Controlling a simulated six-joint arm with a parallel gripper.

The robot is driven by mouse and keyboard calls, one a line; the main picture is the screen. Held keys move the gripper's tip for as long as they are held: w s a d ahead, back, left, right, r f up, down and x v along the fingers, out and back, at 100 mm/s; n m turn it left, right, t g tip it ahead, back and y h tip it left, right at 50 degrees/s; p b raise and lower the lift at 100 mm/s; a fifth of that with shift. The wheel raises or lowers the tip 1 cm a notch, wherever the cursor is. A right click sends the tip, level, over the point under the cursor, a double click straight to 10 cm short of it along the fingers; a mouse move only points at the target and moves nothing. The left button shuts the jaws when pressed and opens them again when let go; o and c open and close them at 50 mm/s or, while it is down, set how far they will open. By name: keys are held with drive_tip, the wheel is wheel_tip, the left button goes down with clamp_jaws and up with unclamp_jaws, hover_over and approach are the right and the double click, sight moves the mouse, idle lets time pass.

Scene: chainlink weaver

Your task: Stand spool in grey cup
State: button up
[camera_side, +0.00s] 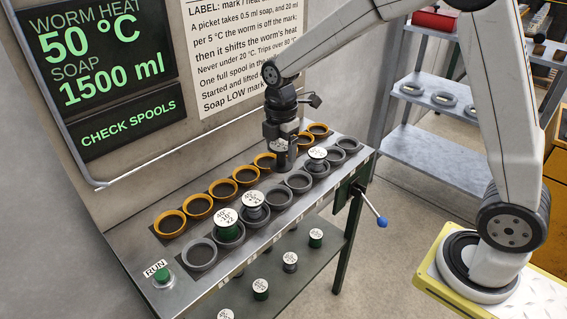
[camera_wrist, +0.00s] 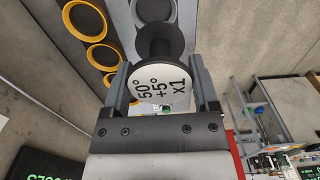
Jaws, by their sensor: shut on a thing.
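My gripper (camera_side: 283,152) is shut on a dark spool (camera_wrist: 165,85) with a white label end reading 50° +5° x1. In the wrist view the spool sits between both fingers of my gripper (camera_wrist: 162,75). In the side view my gripper is over the rack, near the far part of the orange row, and largely hides the spool. Grey cups form the front row: an empty one (camera_side: 298,181) is close to my gripper, with another empty one (camera_side: 275,195) to its left. I cannot tell whether the spool touches the rack.
Grey-row cups hold a green spool (camera_side: 228,226), a grey spool (camera_side: 253,203) and another spool (camera_side: 317,156). Orange cups (camera_side: 223,190) line the back. A lower shelf holds several spools (camera_side: 290,262). A blue-tipped lever (camera_side: 381,221) sticks out right; a green RUN button (camera_side: 162,275) is at left.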

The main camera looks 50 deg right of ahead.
sight(277, 157)
drive_tip(key=shift+w+a+f, duration=0.1)
drive_tip(key=shift+w+f, duration=0.2)
drive_tip(key=shift+f, duration=0.4)
drive_tip(key=shift+w+a+f, duration=0.1)
drive_tip(key=shift+w+f, duration=0.2)
drive_tip(key=shift+f, duration=0.35)
drive_tip(key=shift+f, duration=0.15)
drive_tip(key=shift+f, duration=2.6)
drive_tip(key=shift+f, duration=0.4)
drive_tip(key=shift+f, duration=0.35)
drive_tip(key=shift+f, duration=0.55)
drive_tip(key=o, duration=1.2)
